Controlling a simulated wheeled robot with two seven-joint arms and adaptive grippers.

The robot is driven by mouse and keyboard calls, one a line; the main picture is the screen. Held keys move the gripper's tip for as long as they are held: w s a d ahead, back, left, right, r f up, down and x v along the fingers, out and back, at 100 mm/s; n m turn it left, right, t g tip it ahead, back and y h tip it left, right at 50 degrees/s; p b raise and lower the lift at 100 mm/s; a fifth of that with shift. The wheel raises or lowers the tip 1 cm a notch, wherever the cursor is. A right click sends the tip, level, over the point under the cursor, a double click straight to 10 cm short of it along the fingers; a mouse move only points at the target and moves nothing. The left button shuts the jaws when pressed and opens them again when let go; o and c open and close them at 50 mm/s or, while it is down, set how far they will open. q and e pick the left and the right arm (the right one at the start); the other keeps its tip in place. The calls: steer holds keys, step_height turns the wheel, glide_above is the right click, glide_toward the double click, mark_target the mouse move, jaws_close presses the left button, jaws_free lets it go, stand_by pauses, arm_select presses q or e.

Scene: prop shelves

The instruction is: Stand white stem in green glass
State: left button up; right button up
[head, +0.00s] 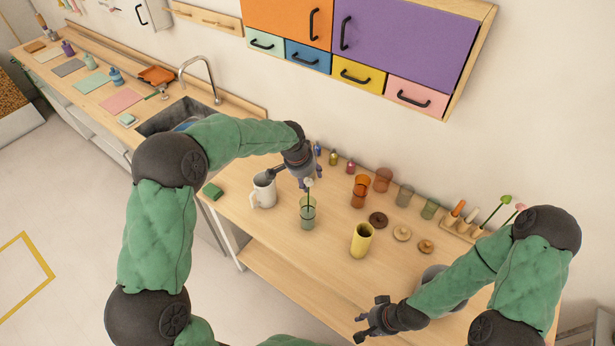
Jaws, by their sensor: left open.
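The white stem (309,183) has a pale head and a thin green stalk. It stands nearly upright with its lower end in a green glass (307,213) on the wooden counter. My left gripper (307,187) is open just above the glass, its fingers around or beside the white head; I cannot tell if they touch it. My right gripper (368,319) is open and empty over the counter's front edge, apart from the glass and stem.
A white mug (263,190) stands close left of the glass. Orange glasses (361,188) and another green glass (430,208) stand behind. A wooden rack (461,227) holds other stems at right.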

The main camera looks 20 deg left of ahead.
arm_select(q)
steer(key=v, duration=1.2)
stand_by(0.6)
